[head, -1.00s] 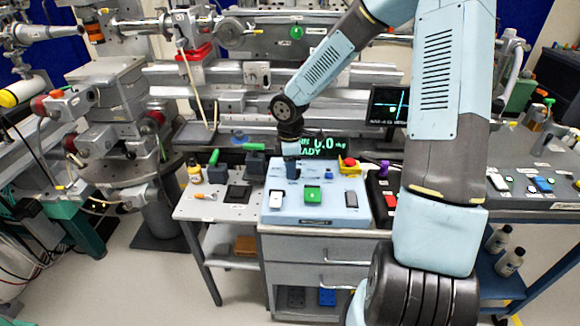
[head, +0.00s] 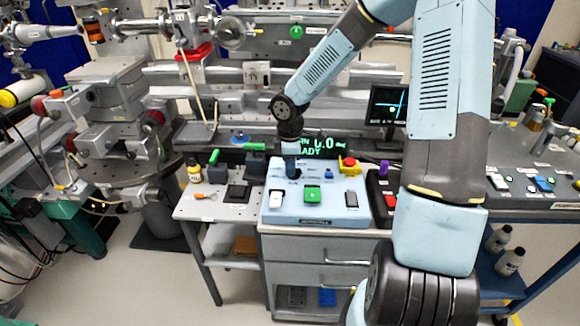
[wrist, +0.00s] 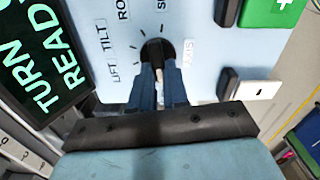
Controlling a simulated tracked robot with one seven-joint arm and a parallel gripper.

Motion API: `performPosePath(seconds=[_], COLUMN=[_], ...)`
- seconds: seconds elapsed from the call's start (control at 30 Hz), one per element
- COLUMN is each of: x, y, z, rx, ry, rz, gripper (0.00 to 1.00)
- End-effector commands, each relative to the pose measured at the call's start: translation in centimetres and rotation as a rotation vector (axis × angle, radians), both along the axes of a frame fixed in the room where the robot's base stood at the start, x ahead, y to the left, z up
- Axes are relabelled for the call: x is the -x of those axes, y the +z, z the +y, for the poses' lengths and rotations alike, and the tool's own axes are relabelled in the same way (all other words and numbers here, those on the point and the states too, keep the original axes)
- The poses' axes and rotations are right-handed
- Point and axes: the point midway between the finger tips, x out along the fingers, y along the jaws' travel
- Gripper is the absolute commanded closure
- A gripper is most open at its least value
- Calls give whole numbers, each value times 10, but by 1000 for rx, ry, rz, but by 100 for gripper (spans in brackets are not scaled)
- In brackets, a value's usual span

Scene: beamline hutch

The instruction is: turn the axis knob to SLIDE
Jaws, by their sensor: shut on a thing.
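The black axis knob (wrist: 155,47) sits on the pale blue control panel (wrist: 205,50), above the printed word AXIS. Around it are the labels LIFT, TILT and two cut-off ones beginning RO and S. My gripper (wrist: 158,78) is shut on the knob, with its dark blue fingers on either side of a pale strip. Where the knob's pointer aims is not clear. In the head view my gripper (head: 291,170) is at the panel's back left, and it hides the knob. The green-lettered display (wrist: 45,65) shows TURN and READY.
The display rises close behind my gripper.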

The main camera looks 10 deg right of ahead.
Motion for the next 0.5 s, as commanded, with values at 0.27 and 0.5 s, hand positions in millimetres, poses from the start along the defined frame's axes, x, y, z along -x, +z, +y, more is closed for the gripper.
performPosePath(seconds=[0.27, 0.5], x=[-3, -6], y=[1, 1], z=[0, -1], rx=[2, 1], ry=[-154, -349], rz=[-4, -5], gripper=[100, 100])
